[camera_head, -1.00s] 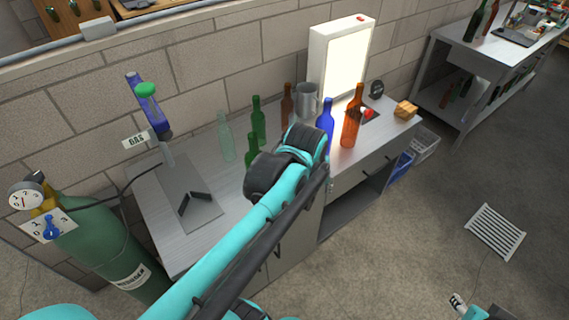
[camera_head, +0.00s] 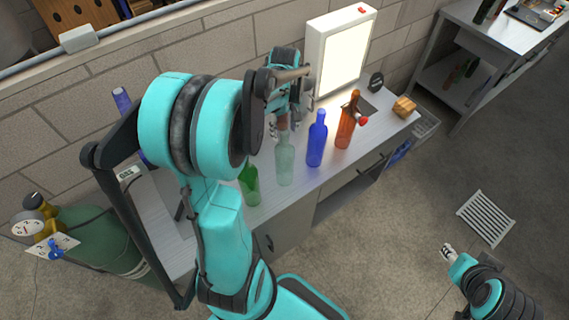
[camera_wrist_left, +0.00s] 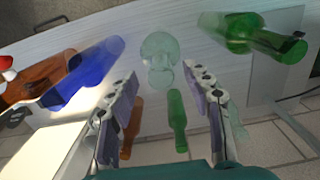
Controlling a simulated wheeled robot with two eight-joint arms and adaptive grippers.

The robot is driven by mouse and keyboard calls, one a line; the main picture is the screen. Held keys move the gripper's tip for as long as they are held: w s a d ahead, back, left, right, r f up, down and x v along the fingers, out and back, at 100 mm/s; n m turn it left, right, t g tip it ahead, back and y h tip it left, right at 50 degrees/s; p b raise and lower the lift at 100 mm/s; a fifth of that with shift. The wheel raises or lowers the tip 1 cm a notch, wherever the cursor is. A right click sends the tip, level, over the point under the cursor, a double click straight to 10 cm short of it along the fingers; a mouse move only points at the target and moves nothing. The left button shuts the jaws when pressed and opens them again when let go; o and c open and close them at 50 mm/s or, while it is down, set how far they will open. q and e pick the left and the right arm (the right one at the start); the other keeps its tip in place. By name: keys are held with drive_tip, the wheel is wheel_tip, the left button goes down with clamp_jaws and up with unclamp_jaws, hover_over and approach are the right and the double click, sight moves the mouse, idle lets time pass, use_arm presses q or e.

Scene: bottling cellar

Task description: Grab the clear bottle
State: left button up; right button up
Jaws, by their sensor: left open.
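The clear bottle (camera_head: 284,165) stands upright in the front row on the bench, between a green bottle (camera_head: 249,186) and a blue bottle (camera_head: 317,142). In the left wrist view the clear bottle (camera_wrist_left: 160,52) is seen from above, just beyond the gap between the fingertips. My left gripper (camera_head: 285,121) is open and empty, pointing down beside the bottle's top; it also shows in the left wrist view (camera_wrist_left: 160,82). I cannot tell whether it touches the bottle. My right gripper (camera_head: 448,252) is far off over the floor at the right; its jaws are too small to read.
An orange-brown bottle (camera_head: 347,124) stands right of the blue one. A lit panel (camera_head: 340,60) rises behind. The bench's right end holds a wooden block (camera_head: 404,106).

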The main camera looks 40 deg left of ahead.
use_arm(q)
drive_tip(key=shift+f, duration=0.95)
clamp_jaws()
drive_tip(key=shift+r, duration=0.1)
